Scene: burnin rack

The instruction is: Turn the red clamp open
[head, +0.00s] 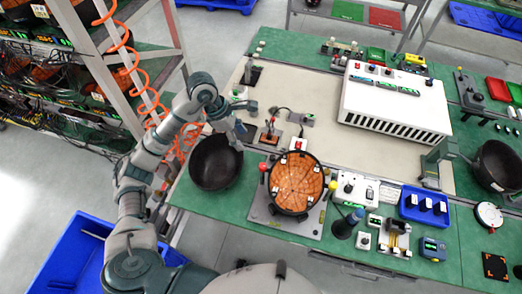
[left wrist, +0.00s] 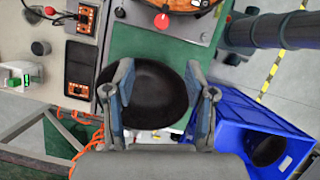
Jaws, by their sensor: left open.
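The red clamp shows as a small red knob (head: 263,167) at the left rim of a round fixture holding a brown disc (head: 296,182). In the left wrist view the red knob (left wrist: 161,20) is near the top, beyond the fingertips. My left gripper (head: 238,130) is above the table, up and left of the red knob, near the rim of a black bowl (head: 212,175). In the left wrist view my left gripper (left wrist: 158,75) is open, its fingers spread with the black bowl (left wrist: 158,97) behind them. It is apart from the clamp. My right gripper is not seen.
A yellow knob (head: 333,185) is on the fixture's right side. A white box (head: 395,105) stands behind. Small devices and a blue tray (head: 425,209) are to the right. A rack (head: 125,75) with orange coiled cable is at left. A blue bin (head: 75,255) is on the floor.

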